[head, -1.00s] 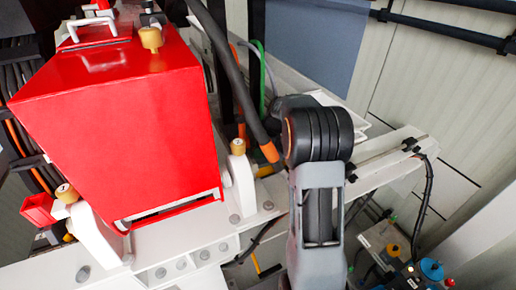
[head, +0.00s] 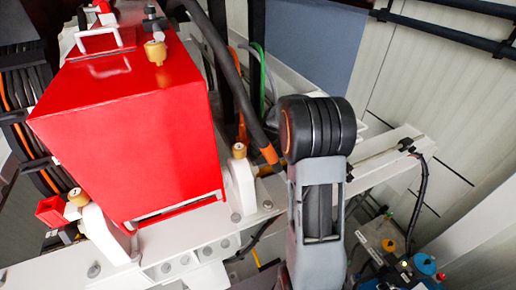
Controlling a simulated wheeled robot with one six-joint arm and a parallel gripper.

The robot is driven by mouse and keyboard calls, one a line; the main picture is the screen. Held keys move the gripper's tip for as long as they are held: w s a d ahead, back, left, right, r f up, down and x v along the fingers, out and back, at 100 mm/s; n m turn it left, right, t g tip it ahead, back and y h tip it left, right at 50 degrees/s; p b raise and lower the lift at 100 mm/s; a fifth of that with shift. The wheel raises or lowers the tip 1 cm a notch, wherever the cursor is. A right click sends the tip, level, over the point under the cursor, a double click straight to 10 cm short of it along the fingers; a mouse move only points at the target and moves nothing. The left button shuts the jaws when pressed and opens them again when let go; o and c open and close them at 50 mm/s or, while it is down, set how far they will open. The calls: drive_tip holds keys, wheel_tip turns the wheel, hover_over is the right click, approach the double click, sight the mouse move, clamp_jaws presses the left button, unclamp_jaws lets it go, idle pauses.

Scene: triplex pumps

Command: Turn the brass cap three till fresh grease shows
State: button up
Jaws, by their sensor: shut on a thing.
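Three brass caps show in the head view. One brass cap (head: 155,51) is on top of the red housing (head: 135,135), near its far edge. Another brass cap (head: 239,150) tops the white bracket right of the housing. A further brass cap (head: 78,197) tops the white bracket at the lower left. No numbers are readable, so I cannot tell which is cap three. No grease can be made out on any of them. My arm rises at the right of centre, with its dark joint well right of the caps. My gripper is not visible.
A black hose (head: 232,82) with an orange end runs down beside the housing's right side. A white beam (head: 385,160) extends right, with a black cable (head: 422,195) hanging from it. Blue and yellow-capped equipment (head: 400,255) stands low at the right. Cable bundles (head: 25,110) line the left.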

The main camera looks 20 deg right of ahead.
idle(0.5)
drive_tip(key=o, duration=0.9)
drive_tip(key=shift+r, duration=0.15)
drive_tip(key=b+v, duration=0.2)
drive_tip(key=v, duration=1.1)
drive_tip(key=shift+s+r, duration=0.2)
drive_tip(key=shift+r, duration=0.1)
